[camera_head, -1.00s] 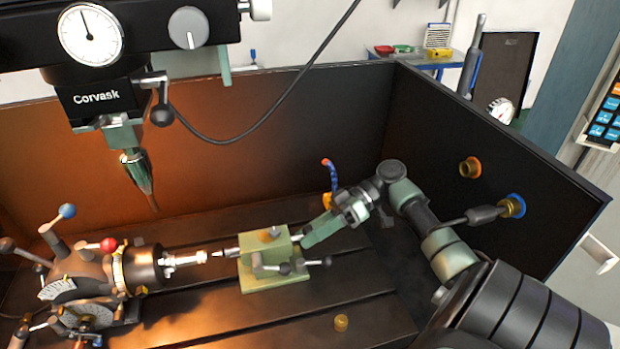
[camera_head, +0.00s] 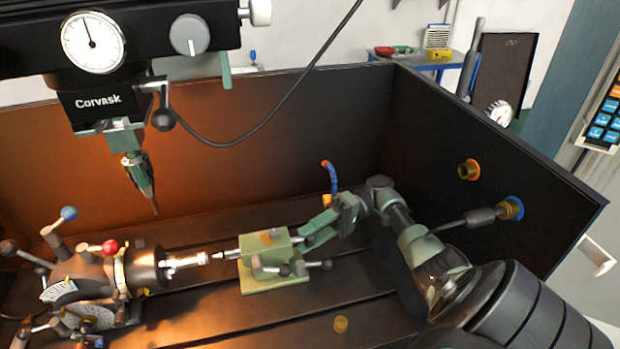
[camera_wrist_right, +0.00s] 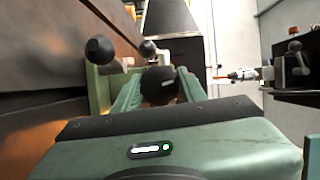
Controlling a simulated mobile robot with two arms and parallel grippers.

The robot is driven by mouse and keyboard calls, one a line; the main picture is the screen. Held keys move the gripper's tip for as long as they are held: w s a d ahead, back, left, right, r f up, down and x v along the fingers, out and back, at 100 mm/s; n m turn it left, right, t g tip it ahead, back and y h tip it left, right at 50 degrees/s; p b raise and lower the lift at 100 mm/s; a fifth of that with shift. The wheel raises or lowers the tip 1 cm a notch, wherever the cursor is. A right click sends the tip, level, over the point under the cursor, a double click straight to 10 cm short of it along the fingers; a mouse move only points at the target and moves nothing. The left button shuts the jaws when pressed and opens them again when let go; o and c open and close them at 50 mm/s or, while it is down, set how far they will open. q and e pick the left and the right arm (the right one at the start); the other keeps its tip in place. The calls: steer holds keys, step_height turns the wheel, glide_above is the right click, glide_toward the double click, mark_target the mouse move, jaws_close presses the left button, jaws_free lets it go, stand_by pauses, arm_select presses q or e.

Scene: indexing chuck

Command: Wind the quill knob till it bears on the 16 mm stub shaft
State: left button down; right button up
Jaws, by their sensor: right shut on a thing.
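The stub shaft (camera_head: 185,261) is a bright stepped rod. It sticks out to the right from the dark chuck (camera_head: 145,270) of the indexing head. The green tailstock (camera_head: 266,256) faces it, with its pointed quill (camera_head: 229,254) in line with the shaft. The quill's tip is very close to the shaft end; I cannot tell whether they touch. My right gripper (camera_head: 306,237) is at the tailstock's right end. In the right wrist view its green fingers are shut on the dark quill knob (camera_wrist_right: 160,84). The fingers mostly hide the knob in the head view. My left gripper is not in view.
Black ball-ended tailstock levers (camera_head: 285,269) stand close in front of my right gripper. A drill head (camera_head: 138,172) hangs above the indexing head. A brass piece (camera_head: 340,324) lies on the slotted table near the front. Dark walls enclose the back and right.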

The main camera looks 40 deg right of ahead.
steer(key=shift+w+d+r+m+y, duration=0.1)
steer(key=shift+m+y, duration=0.3)
steer(key=shift+m, duration=0.6)
steer(key=o, duration=1)
steer(key=shift+o, duration=0.4)
